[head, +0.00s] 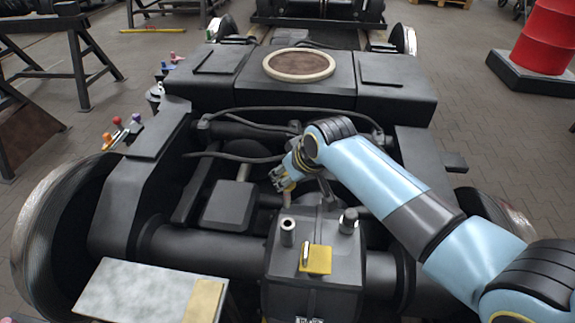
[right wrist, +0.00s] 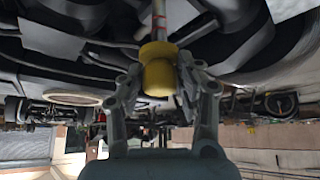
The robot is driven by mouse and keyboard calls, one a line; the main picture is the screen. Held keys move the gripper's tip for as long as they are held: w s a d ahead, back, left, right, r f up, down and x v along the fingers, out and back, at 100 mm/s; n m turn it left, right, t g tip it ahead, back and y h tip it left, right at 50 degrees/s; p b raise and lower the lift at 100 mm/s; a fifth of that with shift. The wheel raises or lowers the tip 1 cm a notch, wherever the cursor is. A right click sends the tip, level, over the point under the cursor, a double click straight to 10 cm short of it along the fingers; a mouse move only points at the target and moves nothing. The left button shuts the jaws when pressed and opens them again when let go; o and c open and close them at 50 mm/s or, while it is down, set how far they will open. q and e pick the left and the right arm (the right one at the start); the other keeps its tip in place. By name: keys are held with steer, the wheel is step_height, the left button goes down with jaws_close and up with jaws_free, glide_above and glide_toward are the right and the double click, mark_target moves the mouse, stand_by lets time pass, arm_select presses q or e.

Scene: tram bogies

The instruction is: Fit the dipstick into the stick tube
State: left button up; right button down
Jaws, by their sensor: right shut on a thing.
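My right gripper (head: 281,178) is shut on the yellow handle of the dipstick, above the far side of the dark gearbox (head: 310,285). In the right wrist view the yellow handle (right wrist: 158,70) sits between the fingers, and a pale rod with red marks (right wrist: 159,18) runs away from it. That view looks upside down, so the rod hangs downward. The stick tube appears to be the short metal tube (head: 287,232) standing on the gearbox top. The dipstick and tube are apart in the picture. The rod's lower tip is hard to make out. My left gripper is not in view.
Bogie frame beams, cables (head: 235,157) and wheels (head: 60,225) surround the gearbox. A grey plate (head: 130,292) lies at front left.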

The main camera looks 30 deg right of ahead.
mark_target(289, 192)
steer(key=shift+f, duration=0.1)
stand_by(0.3)
steer(key=shift+s+f, duration=0.1)
steer(key=shift+f, duration=0.05)
step_height(289, 192, down, 6)
steer(key=b, duration=0.3)
steer(key=shift+r, duration=0.2)
steer(key=shift+p, duration=0.55)
stand_by(1.7)
